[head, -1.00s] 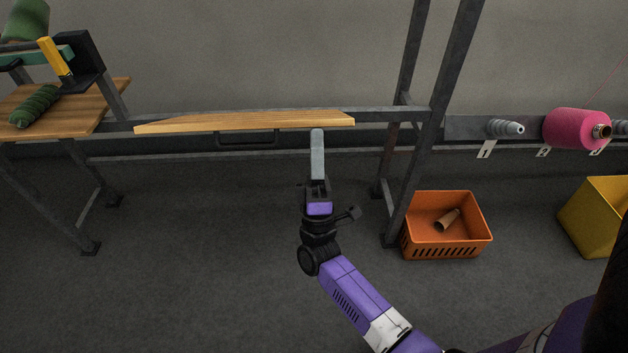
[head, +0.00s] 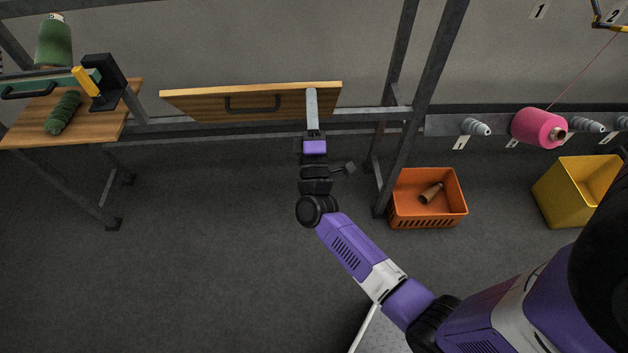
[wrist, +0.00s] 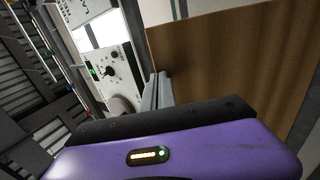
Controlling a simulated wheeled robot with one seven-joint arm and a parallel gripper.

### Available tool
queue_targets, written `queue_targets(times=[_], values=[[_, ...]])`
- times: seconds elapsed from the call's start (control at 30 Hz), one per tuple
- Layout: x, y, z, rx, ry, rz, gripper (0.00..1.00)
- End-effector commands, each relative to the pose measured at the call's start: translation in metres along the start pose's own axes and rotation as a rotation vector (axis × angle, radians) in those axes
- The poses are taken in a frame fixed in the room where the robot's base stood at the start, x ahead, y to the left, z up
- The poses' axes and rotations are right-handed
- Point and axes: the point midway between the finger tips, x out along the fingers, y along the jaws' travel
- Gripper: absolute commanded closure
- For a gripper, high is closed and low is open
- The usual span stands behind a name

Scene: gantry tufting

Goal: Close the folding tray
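The folding tray (head: 205,105) is a wooden board with a black bar handle (head: 252,103) on the face turned to me. In the head view it is tilted, its pale edge uppermost, between the frame's posts. My gripper (head: 312,100) is at the tray's right end, its grey fingers upright against the face, right of the handle. In the wrist view the tray's brown face (wrist: 225,60) fills the upper right, and the fingers (wrist: 157,92) lie close together at its lower left edge. Nothing shows between the fingers. The tray's hinge line is not clear.
A fixed wooden shelf (head: 25,125) with a green yarn spool (head: 63,112) stands at left. An orange basket (head: 425,210) and a yellow bin (head: 577,190) are at right. A pink yarn cone (head: 538,128) sits on the rail. The floor below the tray is clear.

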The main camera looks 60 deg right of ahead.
Motion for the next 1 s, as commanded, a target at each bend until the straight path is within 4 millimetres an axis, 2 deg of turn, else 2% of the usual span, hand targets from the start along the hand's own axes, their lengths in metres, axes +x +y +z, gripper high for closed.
queue_targets(times=[0.03, 0.23, 0.6, 0.8, 1.0], values=[[0.012, 0.009, 0.000, 0.002, -0.002, -0.023, 1.00], [0.042, 0.010, 0.000, 0.000, -0.003, -0.035, 1.00], [0.108, -0.001, 0.001, 0.001, -0.004, -0.033, 1.00], [0.134, -0.010, 0.000, 0.000, -0.002, -0.034, 1.00], [0.147, -0.015, 0.001, 0.000, -0.002, -0.034, 1.00]])
